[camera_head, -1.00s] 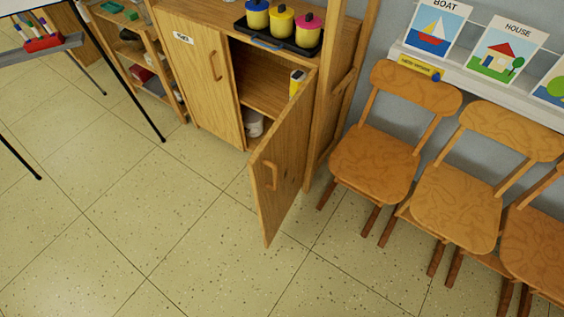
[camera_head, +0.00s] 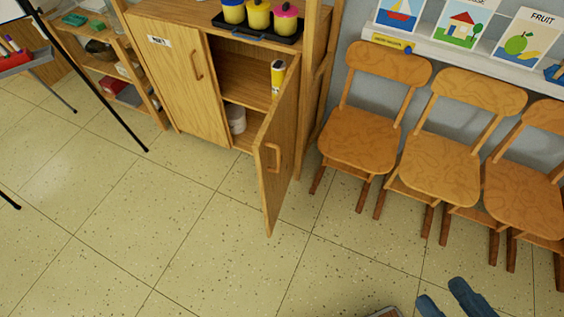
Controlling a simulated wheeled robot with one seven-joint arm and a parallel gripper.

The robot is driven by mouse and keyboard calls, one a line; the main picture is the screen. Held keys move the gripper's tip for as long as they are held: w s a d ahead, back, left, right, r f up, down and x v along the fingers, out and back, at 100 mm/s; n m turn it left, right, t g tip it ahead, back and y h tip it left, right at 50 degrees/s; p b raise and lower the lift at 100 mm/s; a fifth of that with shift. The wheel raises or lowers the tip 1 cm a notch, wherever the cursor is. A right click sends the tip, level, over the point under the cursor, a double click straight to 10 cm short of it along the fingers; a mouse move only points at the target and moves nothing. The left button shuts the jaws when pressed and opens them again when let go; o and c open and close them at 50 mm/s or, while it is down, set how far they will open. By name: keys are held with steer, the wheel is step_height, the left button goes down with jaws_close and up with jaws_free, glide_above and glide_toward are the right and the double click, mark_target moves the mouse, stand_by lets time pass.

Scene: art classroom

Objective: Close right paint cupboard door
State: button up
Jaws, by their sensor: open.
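The wooden paint cupboard (camera_head: 172,67) stands against the wall at upper left of centre. Its right door (camera_head: 278,150) stands wide open, swung out into the room, with a wooden loop handle (camera_head: 272,157) on its face. Its left door (camera_head: 178,75) is shut. The open half shows a shelf with a yellow bottle (camera_head: 278,78) and a pale tub (camera_head: 236,119) below. Two dark blue fingers of my gripper (camera_head: 442,291) show at the bottom edge, right of and nearer than the door. They are apart and empty, not touching the door. The rest of the gripper is out of frame.
Wooden chairs (camera_head: 440,160) line the wall to the right of the door. Paint pots sit in a black tray (camera_head: 255,33) on the cupboard top. A black easel leg (camera_head: 100,90) stands at left. The tiled floor in front is clear.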

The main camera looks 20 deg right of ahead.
steer(key=shift+w+f, duration=0.15)
steer(key=shift+f, duration=0.2)
steer(key=shift+c, duration=0.8)
steer(key=w+f+m+b, duration=0.2)
steer(key=w+f+b, duration=0.1)
steer(key=f, duration=0.2)
steer(key=w+f+m+t+b, duration=0.1)
steer(key=w+f+m+b, duration=0.1)
steer(key=f, duration=0.3)
steer(key=w+f+m+t+b, duration=0.1)
steer(key=w+f+m+b, duration=0.2)
steer(key=w+f, duration=0.1)
steer(key=shift+w+a+f+m+b, duration=0.2)
steer(key=shift+w+f+m+b, duration=0.2)
steer(key=shift+f, duration=0.2)
jaws_close()
steer(key=w+a+f+m+t+h+b, duration=0.1)
steer(key=w+a+f+m+b, duration=0.2)
steer(key=w+f+m+b, duration=0.95)
steer(key=w+a+f+n+p, duration=0.1)
steer(key=w+p, duration=0.4)
steer(key=w, duration=1.2)
steer(key=shift+w+a+f, duration=0.15)
steer(key=shift+w+a, duration=0.2)
steer(key=shift+w, duration=0.05)
